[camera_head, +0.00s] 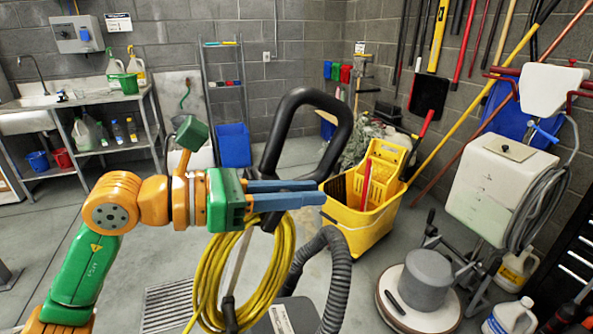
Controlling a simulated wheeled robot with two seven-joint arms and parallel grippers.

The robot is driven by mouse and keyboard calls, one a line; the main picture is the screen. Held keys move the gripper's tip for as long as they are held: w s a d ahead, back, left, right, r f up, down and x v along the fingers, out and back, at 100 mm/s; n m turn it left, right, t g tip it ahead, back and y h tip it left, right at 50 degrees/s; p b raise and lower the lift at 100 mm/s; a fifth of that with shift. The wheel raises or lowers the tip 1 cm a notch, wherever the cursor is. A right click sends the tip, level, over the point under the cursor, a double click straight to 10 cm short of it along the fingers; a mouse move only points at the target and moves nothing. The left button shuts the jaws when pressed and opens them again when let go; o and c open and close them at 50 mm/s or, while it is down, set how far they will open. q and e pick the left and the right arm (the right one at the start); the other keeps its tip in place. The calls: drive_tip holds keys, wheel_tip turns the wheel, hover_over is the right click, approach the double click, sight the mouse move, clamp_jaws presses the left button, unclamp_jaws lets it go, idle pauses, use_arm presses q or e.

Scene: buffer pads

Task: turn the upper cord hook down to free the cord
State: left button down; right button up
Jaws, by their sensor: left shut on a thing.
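The yellow cord (205,281) hangs as a coil on the upright of a machine with a black loop handle (347,128). The upper cord hook (269,223) shows as a small dark piece at the top of the coil, just below my blue fingers. Most of it is hidden by the fingers and the cord. My left gripper (320,192) reaches in from the left, its fingers level across the upright below the loop. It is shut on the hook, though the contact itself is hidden. The lower cord hook cannot be made out. My right gripper is not in view.
A grey ribbed hose (339,277) rises right of the coil. A yellow mop bucket (362,228) stands close behind the fingertips. A floor machine (425,283) is at the right. A sink bench (75,98) is at the back left. A floor grate (168,304) lies below the arm.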

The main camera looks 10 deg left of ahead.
use_arm(q)
wheel_tip(320, 180, down, 9)
drive_tip(key=s+a+g+y+p, duration=0.1)
drive_tip(key=a+g+y+p, duration=0.1)
drive_tip(key=g+y+p, duration=1)
drive_tip(key=y+p, duration=0.2)
drive_tip(key=y, duration=0.4)
drive_tip(key=shift+s+f, duration=0.2)
drive_tip(key=shift+r, duration=0.15)
drive_tip(key=c, duration=0.8)
unclamp_jaws()
drive_tip(key=shift+p, duration=0.3)
